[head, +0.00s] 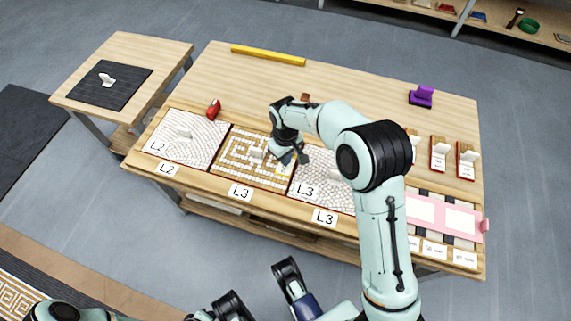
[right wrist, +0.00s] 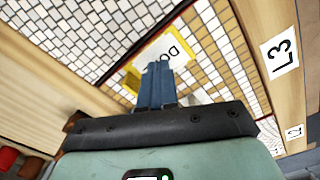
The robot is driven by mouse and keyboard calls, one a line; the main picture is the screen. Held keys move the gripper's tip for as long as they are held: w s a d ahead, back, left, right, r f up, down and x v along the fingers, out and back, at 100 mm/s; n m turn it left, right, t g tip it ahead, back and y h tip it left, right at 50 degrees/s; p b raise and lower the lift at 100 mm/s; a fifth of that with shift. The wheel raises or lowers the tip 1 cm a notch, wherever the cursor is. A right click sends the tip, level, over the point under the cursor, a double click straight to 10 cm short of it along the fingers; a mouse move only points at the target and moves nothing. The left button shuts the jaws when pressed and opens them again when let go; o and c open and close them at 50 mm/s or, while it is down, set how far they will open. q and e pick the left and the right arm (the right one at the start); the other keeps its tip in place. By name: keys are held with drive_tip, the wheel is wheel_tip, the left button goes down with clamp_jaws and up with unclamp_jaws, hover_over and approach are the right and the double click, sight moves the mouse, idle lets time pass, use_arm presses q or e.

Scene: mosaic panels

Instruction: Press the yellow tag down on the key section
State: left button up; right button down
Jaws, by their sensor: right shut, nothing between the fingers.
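The key section (head: 232,169) is the middle mosaic panel, with a gold key pattern on white tiles. It also shows in the right wrist view (right wrist: 222,60). The yellow tag (right wrist: 150,53) is a flat, yellow-edged card with dark lettering, lying on this panel near its border with the neighbouring one. My right gripper (head: 291,159) is over the panel's right side. Its blue fingers (right wrist: 161,66) are shut with nothing between them, tips over the tag and hiding part of it. Whether they touch it I cannot tell.
Pale mosaic panels lie left (head: 205,146) and right (head: 310,186) of the key section. A red object (head: 214,109) stands behind the left panel. A yellow bar (head: 268,56) and purple block (head: 421,97) lie farther back. A pink frame (head: 452,218) is at right.

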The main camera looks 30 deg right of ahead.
drive_tip(key=shift+f+b, duration=0.4)
drive_tip(key=shift+f, duration=0.45)
idle(0.5)
drive_tip(key=shift+r, duration=0.1)
wheel_tip(320, 180, up, 8)
drive_tip(key=p, duration=0.6)
idle(0.6)
idle(0.4)
